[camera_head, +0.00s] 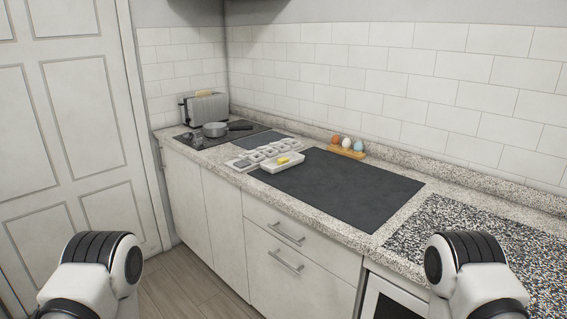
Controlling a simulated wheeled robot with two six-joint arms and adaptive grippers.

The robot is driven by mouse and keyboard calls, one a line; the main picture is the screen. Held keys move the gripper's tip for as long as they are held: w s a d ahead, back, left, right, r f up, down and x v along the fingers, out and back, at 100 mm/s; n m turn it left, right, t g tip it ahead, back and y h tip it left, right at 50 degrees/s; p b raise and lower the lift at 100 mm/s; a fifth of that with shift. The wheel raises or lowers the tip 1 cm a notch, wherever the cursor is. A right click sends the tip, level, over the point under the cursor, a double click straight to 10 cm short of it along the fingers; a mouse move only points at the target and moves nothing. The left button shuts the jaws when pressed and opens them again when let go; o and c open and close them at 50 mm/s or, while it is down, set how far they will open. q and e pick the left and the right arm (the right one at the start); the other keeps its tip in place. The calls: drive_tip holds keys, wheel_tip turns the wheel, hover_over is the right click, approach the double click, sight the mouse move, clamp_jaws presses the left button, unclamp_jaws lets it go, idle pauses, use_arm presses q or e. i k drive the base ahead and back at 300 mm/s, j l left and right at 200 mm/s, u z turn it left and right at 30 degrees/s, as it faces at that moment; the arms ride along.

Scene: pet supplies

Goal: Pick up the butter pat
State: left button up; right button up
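A small yellow butter pat (283,160) lies on a white rectangular dish (270,168). The dish rests on the counter by the left edge of a large dark mat (352,190), beside a group of small light-coloured pieces. Parts of my left and right arms show at the bottom left and bottom right corners, well apart from the butter. Neither gripper's fingers show in the head view.
A toaster (204,108) and a grey pan (215,129) stand at the far left. Three egg-like objects (346,143) sit in a wooden holder at the back. A speckled mat (480,243) lies at right. The dark mat's middle is clear.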

sight(284, 161)
drive_tip(key=i+j+z, duration=0.35)
drive_tip(key=j, duration=0.3)
drive_tip(key=i+j+z, duration=0.2)
drive_tip(key=j, duration=0.2)
drive_tip(key=i, duration=0.05)
